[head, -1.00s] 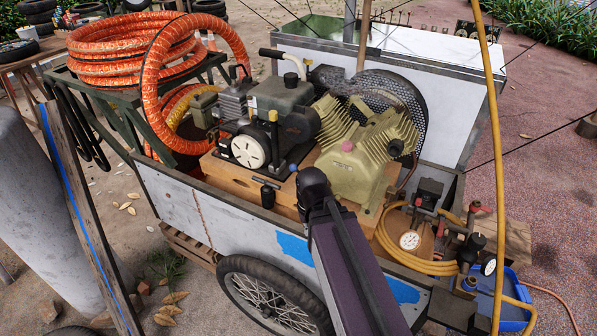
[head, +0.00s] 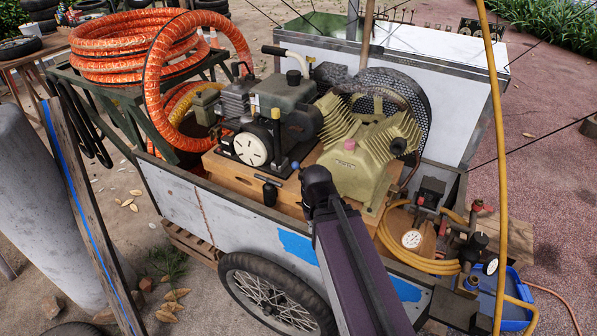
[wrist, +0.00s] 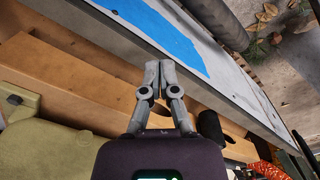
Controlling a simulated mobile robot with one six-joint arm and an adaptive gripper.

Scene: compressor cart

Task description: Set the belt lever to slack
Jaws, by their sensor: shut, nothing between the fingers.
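My gripper (wrist: 160,78) is shut and empty in the wrist view, its fingertips together over the wooden bed near the cart's side wall. In the head view my own dark arm link hides the fingers. A black cylindrical grip (head: 269,193) hangs below a short dark bar on the front of the wooden base; it looks like the belt lever, but I cannot be sure. What seems to be the same grip shows in the wrist view (wrist: 210,126), to the right of my fingers and apart from them. Its setting cannot be read.
The engine (head: 252,148) and the olive compressor (head: 360,160) stand behind the grip. The cart's side wall (head: 180,200) runs in front of it. A gauge (head: 411,239) and coiled yellow hose (head: 440,266) lie to the right. An orange hose coil (head: 120,50) is at the left.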

